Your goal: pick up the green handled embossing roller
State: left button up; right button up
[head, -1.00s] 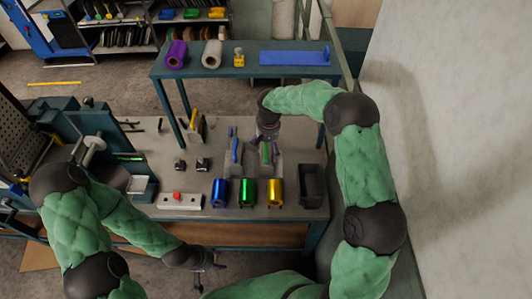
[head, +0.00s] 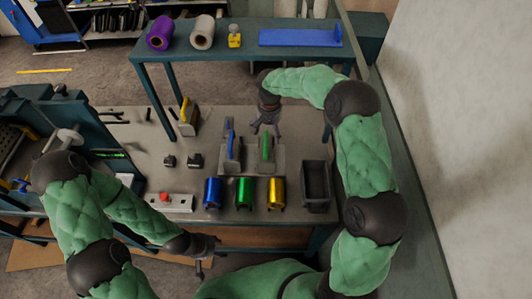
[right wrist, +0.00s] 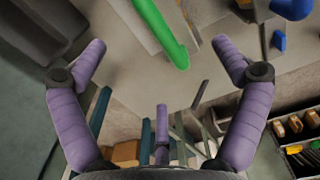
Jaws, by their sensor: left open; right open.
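The green handled embossing roller (head: 266,148) stands in a grey holder on the bench, its green handle pointing up. In the right wrist view, the green handle (right wrist: 160,30) shows at the top, between the spread fingers but not touched by them. My right gripper (head: 266,126) is open and empty, just behind the roller in the head view; its purple fingers (right wrist: 160,45) stand wide apart in the wrist view. My left gripper (head: 206,250) is open and empty near the bench's front edge, well away from the roller.
A blue handled tool (head: 230,145) stands close left of the roller. Blue (head: 213,193), green (head: 244,193) and gold (head: 276,192) foil rolls lie in front. A dark bin (head: 315,184) is at right. A raised shelf (head: 250,45) stands behind.

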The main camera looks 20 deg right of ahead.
notch_tip(320, 180, down, 5)
jog(key=shift+s+f+b, duration=0.1)
jog(key=shift+s+b, duration=0.05)
jog(key=shift+b, duration=0.3)
jog(key=shift+s+f, duration=0.1)
jog(key=shift+f, duration=0.35)
jog(key=f, duration=0.2)
jog(key=f+b, duration=0.1)
jog(key=f, duration=0.1)
jog(key=shift+s+a+f+b, duration=0.1)
jog(key=shift+s+a+b, duration=0.1)
jog(key=shift+b, duration=0.1)
jog(key=c, duration=1.6)
jog(key=shift+w, duration=0.1)
jog(key=shift+c, duration=0.9)
jog(key=shift+r, duration=0.25)
